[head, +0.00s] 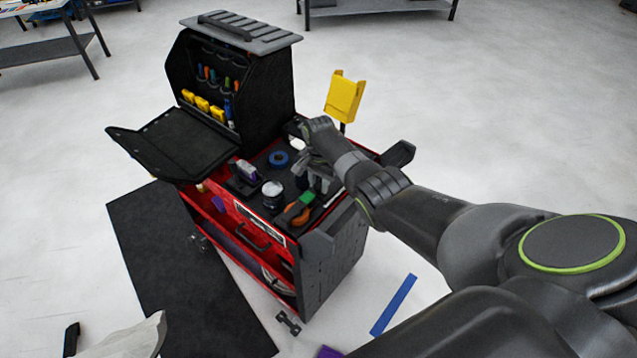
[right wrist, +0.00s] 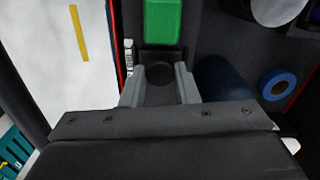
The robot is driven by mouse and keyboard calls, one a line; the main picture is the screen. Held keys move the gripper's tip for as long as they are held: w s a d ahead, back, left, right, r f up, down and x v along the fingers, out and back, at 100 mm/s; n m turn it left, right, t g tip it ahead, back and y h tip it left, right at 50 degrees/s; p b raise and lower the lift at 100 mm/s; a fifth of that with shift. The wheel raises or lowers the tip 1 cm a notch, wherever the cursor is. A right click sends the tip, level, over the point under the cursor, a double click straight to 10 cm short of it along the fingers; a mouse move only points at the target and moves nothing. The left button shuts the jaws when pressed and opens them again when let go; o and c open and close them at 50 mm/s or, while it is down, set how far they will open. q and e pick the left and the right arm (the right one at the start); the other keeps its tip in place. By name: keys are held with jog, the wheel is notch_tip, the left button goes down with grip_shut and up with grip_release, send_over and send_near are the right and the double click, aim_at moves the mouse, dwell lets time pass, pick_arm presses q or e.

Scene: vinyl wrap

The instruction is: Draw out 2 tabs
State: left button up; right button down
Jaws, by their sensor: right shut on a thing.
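My right gripper (head: 320,182) is down in the top tray of the red and black tool cart, and it also shows in the right wrist view (right wrist: 160,90). Its two grey fingers stand apart around a dark piece with a round recess (right wrist: 159,70); I cannot tell what this piece is. A green block (right wrist: 162,22) lies just beyond the fingertips; in the head view it (head: 307,198) sits beside an orange tool (head: 297,213). No tab can be made out for certain.
The cart tray (head: 240,190) also holds a blue tape roll (head: 278,158) and a white jar (head: 272,188). A yellow box (head: 343,97) stands on a post behind. A blue strip (head: 394,304) lies on the floor. A dark mat (head: 165,270) lies left of the cart.

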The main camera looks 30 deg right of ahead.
jog(key=w+d+b, duration=0.1)
jog(key=d+b, duration=0.3)
jog(key=w+d+b, duration=0.1)
jog(key=d+b, duration=0.1)
jog(key=shift+w+d+f, duration=0.1)
jog(key=shift+w+f, duration=0.1)
jog(key=shift+w, duration=0.15)
jog(key=shift+w+d+r+b, duration=0.2)
jog(key=shift+w+d+b, duration=0.05)
jog(key=shift+d+b, duration=0.3)
jog(key=c, duration=1.1)
grip_release()
